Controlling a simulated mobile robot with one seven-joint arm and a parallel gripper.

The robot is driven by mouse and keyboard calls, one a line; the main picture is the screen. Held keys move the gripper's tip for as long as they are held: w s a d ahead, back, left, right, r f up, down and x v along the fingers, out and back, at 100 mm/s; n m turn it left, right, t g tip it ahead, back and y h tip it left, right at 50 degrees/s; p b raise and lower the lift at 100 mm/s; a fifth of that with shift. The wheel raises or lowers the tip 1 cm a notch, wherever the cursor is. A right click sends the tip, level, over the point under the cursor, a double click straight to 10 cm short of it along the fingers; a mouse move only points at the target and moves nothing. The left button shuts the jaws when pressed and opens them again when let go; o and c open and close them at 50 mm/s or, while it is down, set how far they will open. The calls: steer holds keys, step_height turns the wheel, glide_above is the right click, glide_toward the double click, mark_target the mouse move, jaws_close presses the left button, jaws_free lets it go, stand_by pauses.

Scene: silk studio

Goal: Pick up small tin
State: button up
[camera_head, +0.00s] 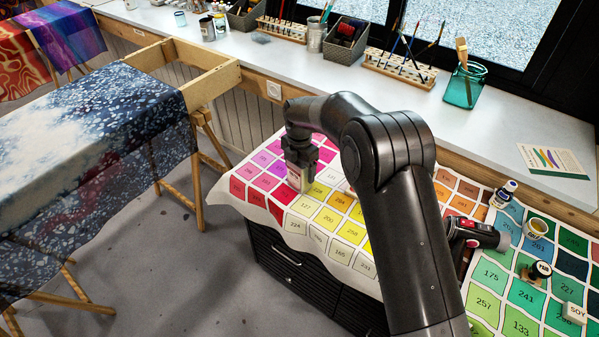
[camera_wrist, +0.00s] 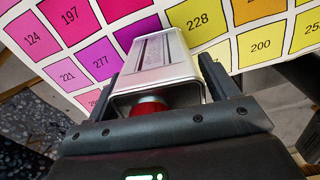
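A silvery rectangular tin with a red cap (camera_wrist: 155,60) lies between my fingers in the wrist view, its capped end towards me. In the head view the tin (camera_head: 294,180) shows pale under my gripper (camera_head: 300,178), over the pink and yellow squares of the chart. My gripper (camera_wrist: 160,90) has its fingers wide apart, one on each side of the tin. The right finger seems to stand slightly off the tin; on the left I cannot make out a gap. The tin's far side is partly hidden in the head view.
The numbered colour chart (camera_head: 345,228) covers the cabinet top. A small bottle (camera_head: 503,194), an open jar (camera_head: 536,228), a stamp (camera_head: 537,271) and a power tool (camera_head: 476,235) are on the right. The long counter (camera_head: 480,125) behind holds brush racks and jars.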

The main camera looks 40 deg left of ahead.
steer(key=c, duration=1)
steer(key=shift+r, duration=0.1)
